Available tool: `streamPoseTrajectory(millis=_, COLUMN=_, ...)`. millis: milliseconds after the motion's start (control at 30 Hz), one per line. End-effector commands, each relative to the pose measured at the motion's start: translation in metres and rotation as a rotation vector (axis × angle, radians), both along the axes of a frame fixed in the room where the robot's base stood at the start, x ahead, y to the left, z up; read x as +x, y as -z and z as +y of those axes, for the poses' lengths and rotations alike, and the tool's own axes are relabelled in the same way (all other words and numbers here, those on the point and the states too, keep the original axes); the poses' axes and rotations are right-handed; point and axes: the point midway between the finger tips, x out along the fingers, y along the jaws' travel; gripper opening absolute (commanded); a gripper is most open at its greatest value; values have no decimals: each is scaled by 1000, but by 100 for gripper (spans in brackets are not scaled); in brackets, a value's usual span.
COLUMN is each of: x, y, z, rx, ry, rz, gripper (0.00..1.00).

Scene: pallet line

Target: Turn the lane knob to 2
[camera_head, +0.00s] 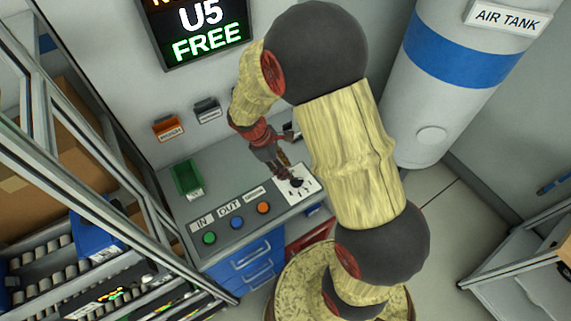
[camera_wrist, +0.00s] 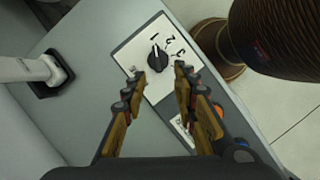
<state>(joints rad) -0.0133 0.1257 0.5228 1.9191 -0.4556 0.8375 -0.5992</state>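The lane knob (camera_wrist: 157,58) is a black rotary knob on a white plate (camera_wrist: 134,53) in the wrist view, with the marks 1, 2 and 3 around its far side. Its bar seems to point close to the 1. My gripper (camera_wrist: 160,74) is open, its two fingers apart on the near side of the knob, with nothing between the tips. I cannot tell how high the tips are above the plate. In the head view, my gripper (camera_head: 285,162) hangs over the white plate (camera_head: 301,193) at the right end of the grey console (camera_head: 225,170).
Green (camera_head: 209,238), blue (camera_head: 236,222) and orange (camera_head: 263,208) buttons sit on the console left of the plate. A green bin (camera_head: 187,179) stands behind them. A roller rack with a metal frame (camera_head: 125,205) is at left, the air tank (camera_head: 430,85) at back right.

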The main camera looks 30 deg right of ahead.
Motion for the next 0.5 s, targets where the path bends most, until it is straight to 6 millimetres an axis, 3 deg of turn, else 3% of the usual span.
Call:
streamPoseTrajectory(millis=267, x=4, y=-1, z=-3, rx=12, ry=-105, rz=25, gripper=29)
streamPoseTrajectory(millis=500, x=-2, y=23, z=-11, rx=14, ry=-110, rz=30, gripper=29)
